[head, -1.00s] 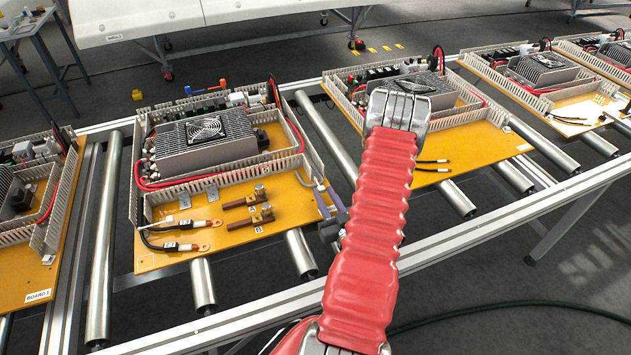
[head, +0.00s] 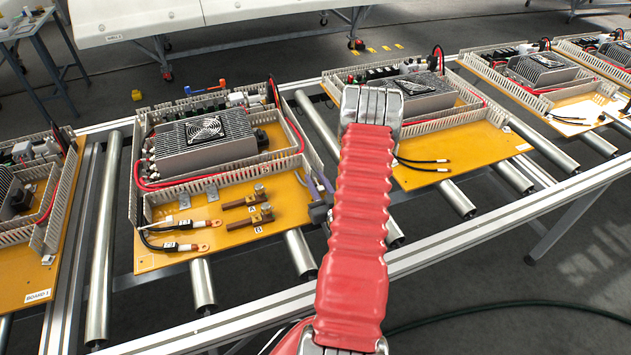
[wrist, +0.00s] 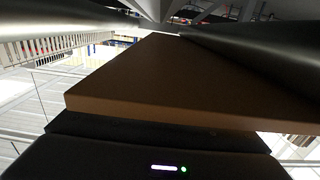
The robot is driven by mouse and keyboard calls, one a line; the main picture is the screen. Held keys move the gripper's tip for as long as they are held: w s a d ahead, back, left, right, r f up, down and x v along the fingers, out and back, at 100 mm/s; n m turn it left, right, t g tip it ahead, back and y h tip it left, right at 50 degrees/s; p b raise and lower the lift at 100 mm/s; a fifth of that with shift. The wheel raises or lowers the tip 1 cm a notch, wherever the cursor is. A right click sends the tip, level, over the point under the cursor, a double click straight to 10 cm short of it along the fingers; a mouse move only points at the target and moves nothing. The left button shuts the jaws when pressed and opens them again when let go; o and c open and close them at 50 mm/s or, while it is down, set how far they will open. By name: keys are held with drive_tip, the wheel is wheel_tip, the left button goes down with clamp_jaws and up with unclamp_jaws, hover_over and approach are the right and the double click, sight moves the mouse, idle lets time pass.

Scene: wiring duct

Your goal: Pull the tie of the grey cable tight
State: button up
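The tie is too small to make out. My gripper (head: 320,200) is at the right edge of this board, away from the cables and partly hidden behind my red-sleeved arm. In the wrist view, a brown board edge (wrist: 160,105) fills the middle, very close; no cable or tie shows there.
White slotted duct (head: 185,188) and a grey heat-sink unit (head: 200,145) with a fan stand on the board. Two terminals marked A and B (head: 245,212) lie right of the cables. Rollers (head: 203,290) and a metal rail (head: 240,315) run below. Other boards stand on both sides.

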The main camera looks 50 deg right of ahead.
drive_tip(key=shift+w+d, duration=0.1)
drive_tip(key=shift+w, duration=0.05)
clamp_jaws()
idle(0.5)
